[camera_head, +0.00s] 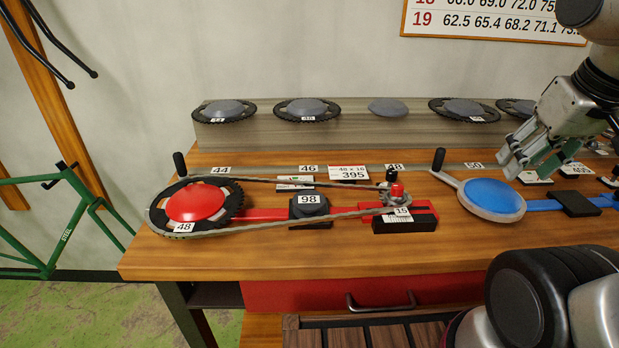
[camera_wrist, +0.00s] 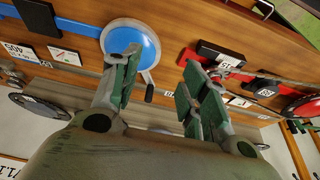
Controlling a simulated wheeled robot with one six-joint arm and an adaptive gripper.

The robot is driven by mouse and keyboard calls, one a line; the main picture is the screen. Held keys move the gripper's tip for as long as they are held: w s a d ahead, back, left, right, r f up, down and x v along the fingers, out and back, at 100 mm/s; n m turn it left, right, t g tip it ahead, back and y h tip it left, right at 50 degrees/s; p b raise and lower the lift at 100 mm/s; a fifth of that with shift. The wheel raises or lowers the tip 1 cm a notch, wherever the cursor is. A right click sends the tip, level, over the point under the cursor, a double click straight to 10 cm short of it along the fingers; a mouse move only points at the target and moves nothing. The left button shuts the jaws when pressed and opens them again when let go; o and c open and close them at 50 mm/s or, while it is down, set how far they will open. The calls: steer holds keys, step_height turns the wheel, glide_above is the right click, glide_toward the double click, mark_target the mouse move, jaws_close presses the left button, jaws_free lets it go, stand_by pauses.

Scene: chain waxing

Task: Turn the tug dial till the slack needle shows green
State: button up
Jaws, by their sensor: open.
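The red rig carries a chain (camera_head: 270,182) around a large ring with a red disc (camera_head: 195,203) at left and a small sprocket (camera_head: 396,200) at right, above a plate marked 15. A dark block marked 98 (camera_head: 309,203) sits on the red bar between them. A small card with a green patch (camera_head: 295,184) lies behind it; I cannot make out a needle. Which part is the tug dial is not clear. My gripper (camera_head: 528,168) is open and empty, above the bench beside the blue disc. In the wrist view its fingers (camera_wrist: 158,88) are spread.
A blue disc (camera_head: 494,196) with a crank handle stands on the right, close to my gripper. Spare rings line a raised grey shelf (camera_head: 340,135) at the back. The bench's front strip (camera_head: 270,258) is clear. A green bicycle frame (camera_head: 58,235) stands left.

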steer(key=n+g, duration=0.4)
steer(key=n, duration=0.3)
glide_above(392, 171)
steer(key=f, duration=0.5)
steer(key=shift+w+f, duration=0.2)
steer(key=shift+f, duration=0.15)
steer(key=shift+s+f, duration=0.2)
steer(key=shift+f, duration=0.15)
step_height(392, 171, down, 7)
steer(key=shift+f, duration=0.1)
